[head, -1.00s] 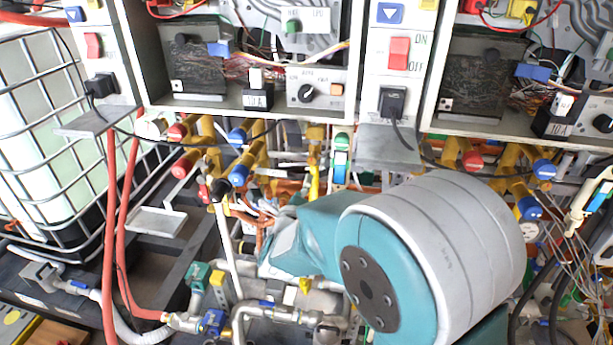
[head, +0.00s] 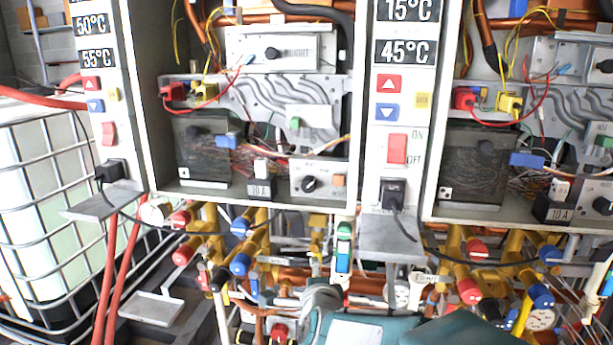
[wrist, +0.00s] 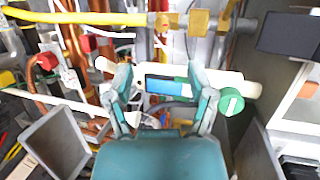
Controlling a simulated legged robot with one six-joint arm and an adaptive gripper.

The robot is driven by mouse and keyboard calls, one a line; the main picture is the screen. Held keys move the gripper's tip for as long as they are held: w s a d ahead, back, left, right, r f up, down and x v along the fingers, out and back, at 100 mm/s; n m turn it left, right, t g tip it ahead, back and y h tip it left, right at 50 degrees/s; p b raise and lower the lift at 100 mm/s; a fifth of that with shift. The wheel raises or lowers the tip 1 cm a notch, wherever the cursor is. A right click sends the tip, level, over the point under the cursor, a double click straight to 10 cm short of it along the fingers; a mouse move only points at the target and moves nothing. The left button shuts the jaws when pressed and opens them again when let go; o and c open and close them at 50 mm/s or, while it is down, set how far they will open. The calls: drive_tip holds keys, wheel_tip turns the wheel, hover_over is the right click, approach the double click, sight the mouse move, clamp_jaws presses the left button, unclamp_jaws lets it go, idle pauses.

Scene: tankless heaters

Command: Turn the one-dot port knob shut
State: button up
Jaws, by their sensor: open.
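A green round knob (wrist: 231,102) with a white bar mark sits at the right end of a white pipe fitting (wrist: 232,82) in the wrist view. A blue and green sleeve (wrist: 168,87) lies along this fitting. My gripper (wrist: 160,88) is open, its two teal fingers spread to either side of the sleeve, with the green knob just outside the right finger. I cannot tell whether the fingers touch the fitting. In the head view a similar green and blue fitting (head: 343,248) stands upright below the heaters. No one-dot marking is readable on any knob.
Red-capped (head: 183,252) and blue-capped (head: 241,264) yellow valves crowd the pipes below the open heater cabinets. A grey shelf (head: 392,238) juts out just right of the upright fitting. A caged white tank (head: 50,190) stands left. Wires and hoses leave little free room.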

drive_tip(key=s+d+n+g, duration=0.4)
drive_tip(key=s+d+n, duration=0.3)
drive_tip(key=s, duration=0.6)
drive_tip(key=s+d+n+g+h, duration=0.1)
drive_tip(key=s+d+n+g, duration=0.4)
drive_tip(key=s+n, duration=0.5)
drive_tip(key=s+d, duration=0.2)
drive_tip(key=s, duration=0.1)
drive_tip(key=shift+s+f+g, duration=0.3)
drive_tip(key=shift+s+f, duration=0.05)
drive_tip(key=shift+f, duration=0.05)
